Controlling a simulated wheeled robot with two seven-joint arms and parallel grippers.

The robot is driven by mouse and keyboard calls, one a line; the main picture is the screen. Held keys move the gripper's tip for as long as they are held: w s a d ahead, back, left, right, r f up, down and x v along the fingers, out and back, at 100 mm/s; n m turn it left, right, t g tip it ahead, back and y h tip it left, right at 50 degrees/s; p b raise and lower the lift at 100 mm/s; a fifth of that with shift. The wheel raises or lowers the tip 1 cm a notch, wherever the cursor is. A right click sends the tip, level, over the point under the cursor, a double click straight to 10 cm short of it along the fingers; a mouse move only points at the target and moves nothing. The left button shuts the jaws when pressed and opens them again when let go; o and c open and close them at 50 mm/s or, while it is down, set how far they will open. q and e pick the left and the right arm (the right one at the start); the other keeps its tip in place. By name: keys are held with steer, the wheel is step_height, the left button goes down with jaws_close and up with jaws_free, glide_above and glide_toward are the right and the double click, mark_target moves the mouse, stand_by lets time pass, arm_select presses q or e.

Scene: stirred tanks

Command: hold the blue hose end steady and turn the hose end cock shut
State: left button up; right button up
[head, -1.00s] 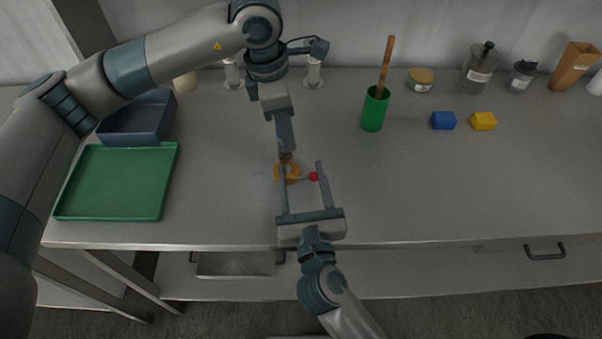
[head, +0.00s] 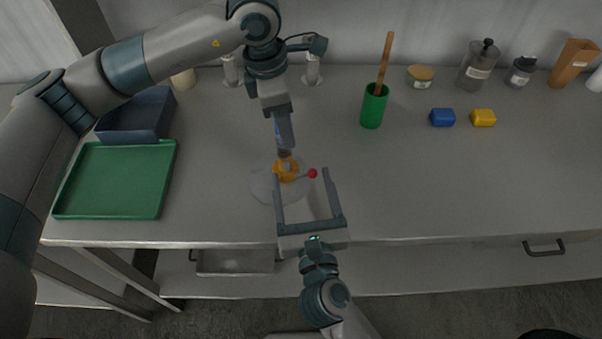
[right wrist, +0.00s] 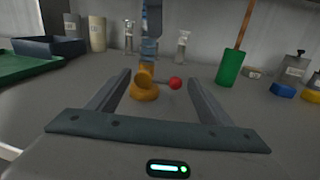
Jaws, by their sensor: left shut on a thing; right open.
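The orange hose end cock (head: 286,170) sits low over the worktop below my left gripper. Its lever points right and ends in a red knob (head: 312,173); the knob also shows in the right wrist view (right wrist: 176,84). My left gripper (head: 285,146) is shut on the blue hose end (head: 280,133), holding it from above and mostly hiding it. My right gripper (head: 300,177) is open and empty. Its fingers come from the front, one either side of the cock and red knob, with gaps visible on both sides.
A pale round patch (head: 264,186) lies around the cock on the worktop. A green tray (head: 115,180) and dark bin (head: 130,137) are left. A green cup (head: 373,108) with a wooden handle, a blue block (head: 442,118) and a yellow block (head: 483,118) are right. The front right worktop is clear.

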steer(key=s, duration=0.3)
steer(key=s+d, duration=0.1)
steer(key=s, duration=0.5)
steer(key=shift+s+d, duration=0.1)
steer(key=shift+d, duration=0.05)
stand_by(0.5)
arm_select(q)
steer(key=o, duration=1.2)
steer(key=shift+r, duration=0.1)
steer(key=r, duration=0.4)
steer(key=a+r, duration=0.1)
steer(key=r, duration=0.6)
steer(key=shift+s+a+r, duration=0.15)
steer(key=shift+a+r, duration=0.2)
steer(key=shift+a, duration=0.05)
steer(key=shift+r, duration=0.1)
arm_select(e)
steer(key=shift+r, duration=0.15)
